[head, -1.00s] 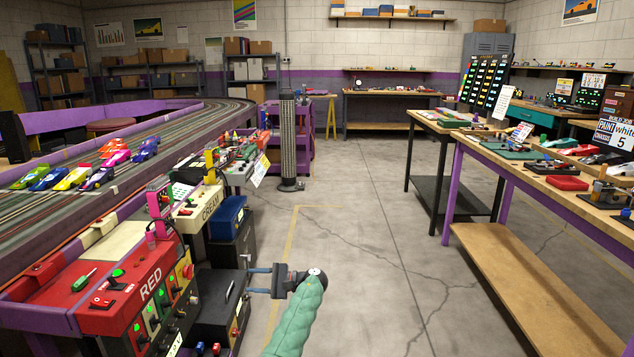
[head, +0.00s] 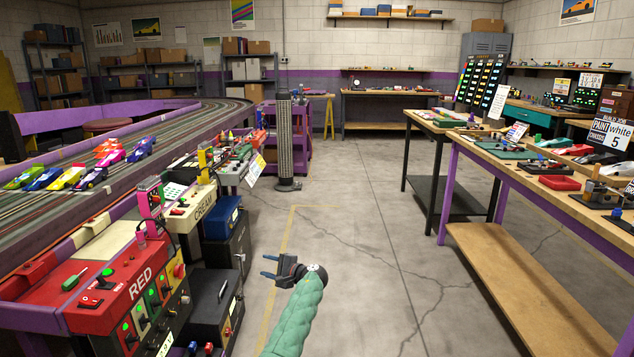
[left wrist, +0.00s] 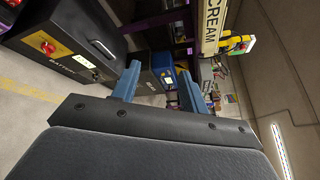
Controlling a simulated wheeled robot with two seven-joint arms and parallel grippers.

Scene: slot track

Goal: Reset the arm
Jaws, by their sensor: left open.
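My left gripper (head: 268,267) is at the end of my green-sleeved left arm, low in the middle of the head view. It is over the bare floor, to the right of the black cabinets, and touches nothing. Its two blue fingers (left wrist: 159,88) stand apart with nothing between them in the left wrist view. My right gripper is in neither view.
The red control station (head: 130,290) and the cream station (head: 190,205) line the track (head: 45,205) at left. A black cabinet (head: 212,300) stands beside them. A wooden workbench (head: 540,185) is at right. The floor (head: 370,230) between is clear.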

